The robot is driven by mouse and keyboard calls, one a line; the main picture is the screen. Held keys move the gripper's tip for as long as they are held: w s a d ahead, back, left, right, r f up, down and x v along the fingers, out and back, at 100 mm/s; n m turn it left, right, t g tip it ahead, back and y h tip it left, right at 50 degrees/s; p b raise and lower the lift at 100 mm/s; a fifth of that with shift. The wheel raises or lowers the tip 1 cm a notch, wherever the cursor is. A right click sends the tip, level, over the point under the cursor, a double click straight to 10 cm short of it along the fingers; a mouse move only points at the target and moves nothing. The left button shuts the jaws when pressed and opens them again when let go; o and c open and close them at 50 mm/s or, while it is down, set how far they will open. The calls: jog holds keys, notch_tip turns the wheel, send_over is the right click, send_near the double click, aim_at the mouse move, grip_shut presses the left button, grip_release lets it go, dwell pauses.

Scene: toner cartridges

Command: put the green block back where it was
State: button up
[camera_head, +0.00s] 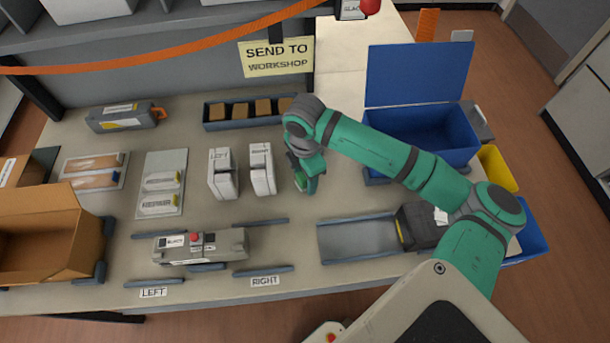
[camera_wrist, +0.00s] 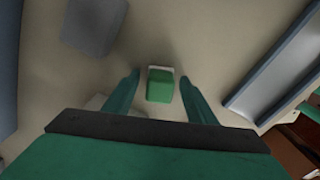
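The green block (camera_wrist: 160,86) shows in the wrist view, with a pale strip along its far edge. My gripper (camera_wrist: 161,79) is open, with one finger on each side of the block and a visible gap on both sides. I cannot tell how high the fingertips are above the table. In the head view my gripper (camera_head: 307,184) points down at the table, just right of the two upright white boxes. There the block is mostly hidden and hard to tell from the green gripper.
White boxes (camera_head: 221,174) and (camera_head: 262,169) stand close left of my gripper. A tray of brown blocks (camera_head: 215,125) lies behind. A grey channel (camera_head: 356,238) is front right; a blue bin (camera_head: 421,137) is at back right. A grey cartridge (camera_head: 200,245) lies at the front.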

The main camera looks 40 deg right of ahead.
notch_tip(320, 180, up, 12)
jog(key=shift+r, duration=0.15)
dwell(0.6)
jog(key=shift+s, duration=0.1)
dwell(0.4)
